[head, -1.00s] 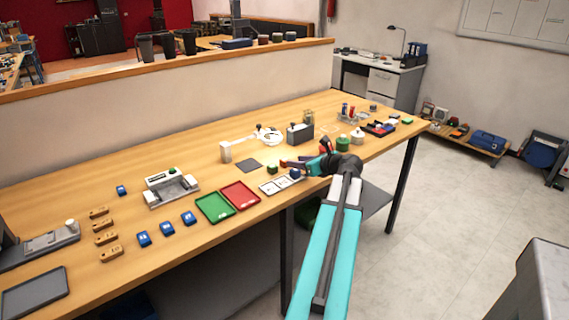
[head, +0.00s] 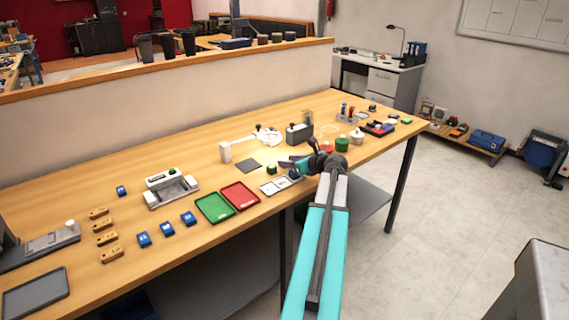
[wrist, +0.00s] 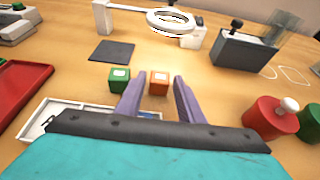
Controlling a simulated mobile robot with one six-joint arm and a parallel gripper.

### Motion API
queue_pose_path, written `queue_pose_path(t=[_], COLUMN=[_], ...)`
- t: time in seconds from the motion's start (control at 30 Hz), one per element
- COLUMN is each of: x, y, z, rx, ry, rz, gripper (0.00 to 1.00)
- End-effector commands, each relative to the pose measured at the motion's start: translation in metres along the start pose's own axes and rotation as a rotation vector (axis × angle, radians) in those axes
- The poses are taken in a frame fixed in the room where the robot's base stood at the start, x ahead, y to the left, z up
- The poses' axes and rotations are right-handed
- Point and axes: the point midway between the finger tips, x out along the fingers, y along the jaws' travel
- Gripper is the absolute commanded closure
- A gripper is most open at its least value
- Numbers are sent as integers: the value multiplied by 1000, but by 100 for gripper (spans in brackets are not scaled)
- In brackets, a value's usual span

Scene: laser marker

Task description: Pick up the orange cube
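The orange cube (wrist: 159,83), with a pale square on its face, sits on the wooden table in the wrist view. It shows in the gap between the two purple fingers of my gripper (wrist: 155,88), around or just beyond their tips. My gripper is open, and nothing is held. A green cube (wrist: 119,80) stands just left of the orange one, close to the left finger. In the head view my gripper (head: 287,162) is low over the table, and the green cube (head: 272,169) shows beside it. I cannot make out the orange cube there.
A white compartment tray (wrist: 38,116) lies partly under my gripper. A red tray (head: 240,195) and a green tray (head: 214,207) lie to its left. A dark mat (wrist: 111,50) lies behind the cubes. A red knobbed pot (wrist: 270,116) and a grey box (wrist: 243,50) stand right.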

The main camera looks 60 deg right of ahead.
Motion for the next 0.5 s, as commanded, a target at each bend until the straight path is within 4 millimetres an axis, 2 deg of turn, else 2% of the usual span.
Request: queue_pose_path(t=[0.2, 0.5], x=[24, 27], y=[-1, 0], z=[0, 0], rx=[0, 0], ry=[1, 0], rz=[1, 1], gripper=[66, 66])
